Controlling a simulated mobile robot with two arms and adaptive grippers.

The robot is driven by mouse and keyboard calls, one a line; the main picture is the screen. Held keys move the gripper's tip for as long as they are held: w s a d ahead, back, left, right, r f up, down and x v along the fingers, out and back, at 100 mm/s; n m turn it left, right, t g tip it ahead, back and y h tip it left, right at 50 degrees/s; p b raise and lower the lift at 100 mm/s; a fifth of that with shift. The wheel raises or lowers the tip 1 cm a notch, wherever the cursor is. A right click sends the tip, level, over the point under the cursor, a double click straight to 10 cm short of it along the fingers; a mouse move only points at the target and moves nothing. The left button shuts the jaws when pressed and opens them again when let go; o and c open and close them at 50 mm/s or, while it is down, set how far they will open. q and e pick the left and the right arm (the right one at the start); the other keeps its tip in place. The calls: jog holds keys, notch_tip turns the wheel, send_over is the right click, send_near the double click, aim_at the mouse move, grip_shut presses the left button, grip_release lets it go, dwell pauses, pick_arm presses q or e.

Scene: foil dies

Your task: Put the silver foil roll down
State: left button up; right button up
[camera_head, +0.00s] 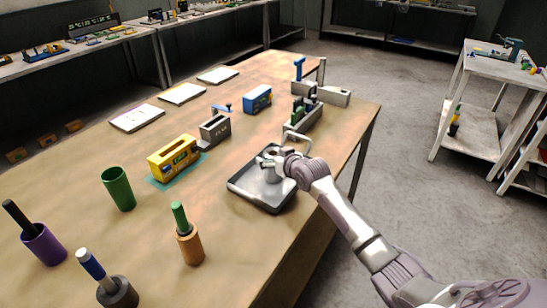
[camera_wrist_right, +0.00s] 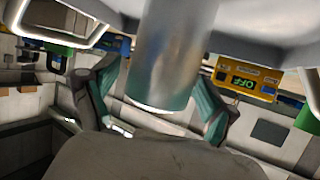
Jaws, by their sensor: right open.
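The silver foil roll (camera_wrist_right: 165,55) is a shiny metal cylinder in the right wrist view. It appears to stand upright on the dark grey tray (camera_head: 246,187), seen upside down in that view. In the head view the roll is small and mostly hidden by my right gripper (camera_head: 271,162), which is over the far part of the tray. In the wrist view my right gripper (camera_wrist_right: 160,104) is open, with a teal-padded finger on either side of the roll. Whether a finger touches it I cannot tell. My left gripper is not in view.
A yellow box device (camera_head: 174,157) lies left of the tray, and a grey device (camera_head: 215,130) is behind it. An orange holder with a green-handled tool (camera_head: 189,246) and a green cup (camera_head: 118,188) stand nearer.

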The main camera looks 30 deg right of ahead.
jog(key=shift+r, duration=0.1)
jog(key=v, duration=1.2)
